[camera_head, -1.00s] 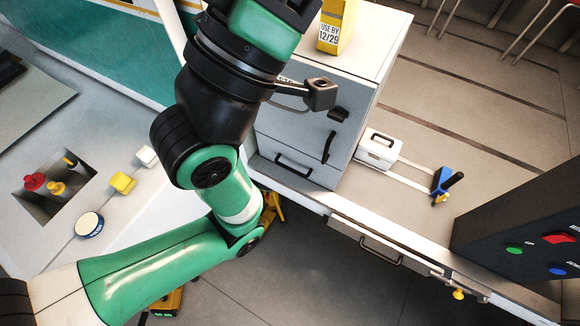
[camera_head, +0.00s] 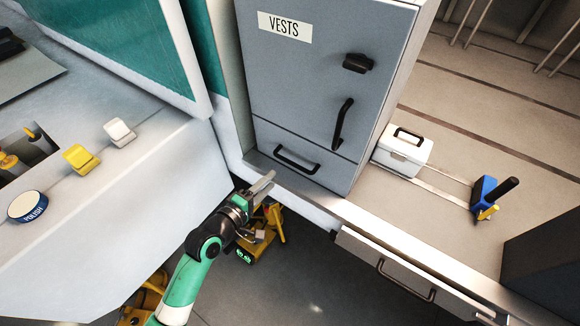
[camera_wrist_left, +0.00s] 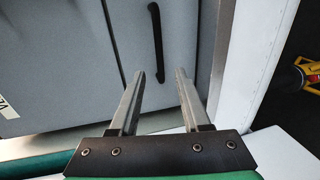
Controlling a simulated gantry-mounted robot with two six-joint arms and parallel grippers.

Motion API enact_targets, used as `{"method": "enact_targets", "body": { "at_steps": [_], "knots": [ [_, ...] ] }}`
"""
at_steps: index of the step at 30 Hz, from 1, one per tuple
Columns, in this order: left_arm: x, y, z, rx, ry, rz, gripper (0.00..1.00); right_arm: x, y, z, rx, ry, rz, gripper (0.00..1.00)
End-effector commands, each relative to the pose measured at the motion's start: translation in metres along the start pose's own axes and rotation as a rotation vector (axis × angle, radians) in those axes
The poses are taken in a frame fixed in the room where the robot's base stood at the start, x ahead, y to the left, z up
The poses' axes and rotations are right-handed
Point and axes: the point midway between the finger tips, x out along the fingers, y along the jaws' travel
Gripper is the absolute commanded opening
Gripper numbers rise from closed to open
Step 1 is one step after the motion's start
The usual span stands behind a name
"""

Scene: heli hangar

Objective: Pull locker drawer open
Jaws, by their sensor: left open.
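The grey locker (camera_head: 328,75) stands at the upper middle of the head view. Its lower drawer (camera_head: 330,165) is shut, with a black bar handle (camera_head: 297,160). My left gripper (camera_head: 264,184) is open and empty, low in front of the locker, below and left of that handle. In the left wrist view the two fingers of my left gripper (camera_wrist_left: 160,72) are spread apart. A black handle (camera_wrist_left: 156,42), apparently the drawer's, lies just beyond the fingertips, with nothing between the fingers. My right gripper is not in view.
The locker door has a vertical black handle (camera_head: 343,122) and a black latch (camera_head: 357,63). A white case (camera_head: 402,151) and a blue tool holder (camera_head: 484,196) stand to the right. A bench drawer front (camera_head: 400,279) is below. A counter (camera_head: 110,220) lies left.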

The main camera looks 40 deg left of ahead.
Motion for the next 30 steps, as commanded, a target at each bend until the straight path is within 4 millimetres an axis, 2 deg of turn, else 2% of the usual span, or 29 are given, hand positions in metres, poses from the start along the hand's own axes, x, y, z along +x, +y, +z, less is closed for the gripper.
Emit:
{"method": "enact_targets", "body": {
  "at_steps": [5, 12, 16, 21, 28, 30],
  "knots": [
    [0.024, 0.000, 0.001, 0.002, -0.003, 0.001, 0.47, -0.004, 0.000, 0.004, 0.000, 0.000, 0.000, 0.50],
    [0.078, -0.001, 0.001, 0.002, -0.003, 0.002, 0.47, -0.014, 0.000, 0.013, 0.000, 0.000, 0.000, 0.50],
    [0.101, -0.001, 0.001, 0.002, -0.002, 0.002, 0.47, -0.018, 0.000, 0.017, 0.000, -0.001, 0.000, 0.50],
    [0.114, 0.001, 0.001, 0.002, -0.002, 0.000, 0.47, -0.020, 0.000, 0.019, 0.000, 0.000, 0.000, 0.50],
    [0.114, 0.001, 0.001, 0.002, -0.002, 0.001, 0.47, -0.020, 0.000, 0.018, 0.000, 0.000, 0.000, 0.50],
    [0.114, 0.001, 0.001, 0.002, -0.002, 0.001, 0.36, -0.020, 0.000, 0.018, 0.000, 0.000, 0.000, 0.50]
  ]
}}
